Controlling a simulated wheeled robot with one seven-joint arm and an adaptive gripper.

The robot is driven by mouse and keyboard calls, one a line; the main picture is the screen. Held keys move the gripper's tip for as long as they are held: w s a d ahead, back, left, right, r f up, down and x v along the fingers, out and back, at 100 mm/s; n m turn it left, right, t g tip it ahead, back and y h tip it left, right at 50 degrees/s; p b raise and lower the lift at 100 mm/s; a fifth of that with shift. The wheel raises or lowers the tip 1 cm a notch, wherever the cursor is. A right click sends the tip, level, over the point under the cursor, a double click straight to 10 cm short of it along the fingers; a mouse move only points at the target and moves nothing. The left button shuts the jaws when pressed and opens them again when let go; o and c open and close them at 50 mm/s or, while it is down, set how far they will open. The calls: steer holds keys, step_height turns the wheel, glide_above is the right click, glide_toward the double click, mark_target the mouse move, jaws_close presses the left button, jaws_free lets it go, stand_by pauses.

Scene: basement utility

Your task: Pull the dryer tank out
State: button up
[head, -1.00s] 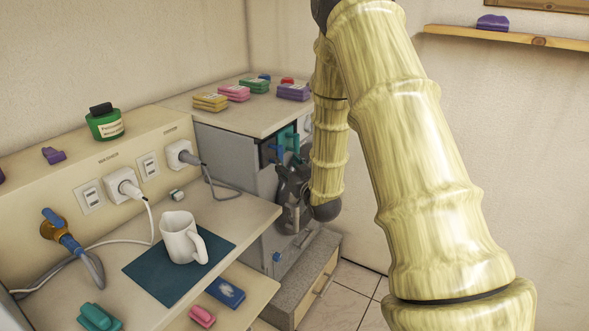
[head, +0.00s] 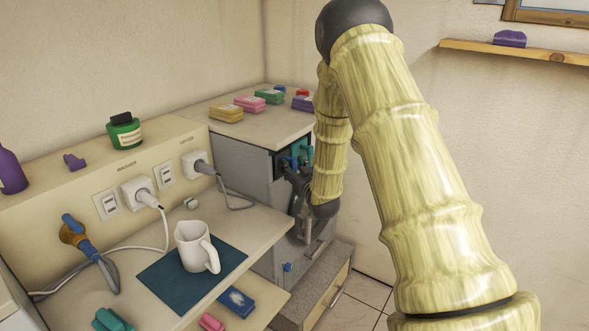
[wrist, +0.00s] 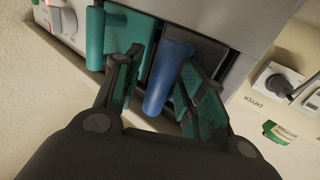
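The grey dryer (head: 252,166) stands beyond the counter, with a dark recess in its upper front. In the wrist view a blue handle (wrist: 167,78) and a teal handle (wrist: 97,38) stick out of the recess side by side. Which one belongs to the tank I cannot tell for sure. My gripper (wrist: 163,62) is open, with teal-padded fingers on either side of the blue handle. The right finger is very close to it or touching; a gap shows on the left. In the head view my gripper (head: 293,172) is partly hidden by my arm.
A grey plinth with a drawer (head: 325,285) is below the dryer. A white mug (head: 194,248) stands on a blue mat (head: 160,279) on the counter at left. Several coloured boxes lie on the dryer top (head: 262,122). Open floor (head: 365,290) lies right of the plinth.

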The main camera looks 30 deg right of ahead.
jaws_close()
steer(key=shift+s+d, duration=0.4)
steer(key=shift+s, duration=0.45)
steer(key=shift+s+d, duration=0.35)
steer(key=shift+s, duration=0.5)
steer(key=shift+s+d, duration=0.1)
steer(key=shift+s, duration=0.2)
steer(key=s+d, duration=0.3)
steer(key=s, duration=0.4)
steer(key=shift+s+p, duration=0.2)
steer(key=shift+p, duration=0.2)
stand_by(1.2)
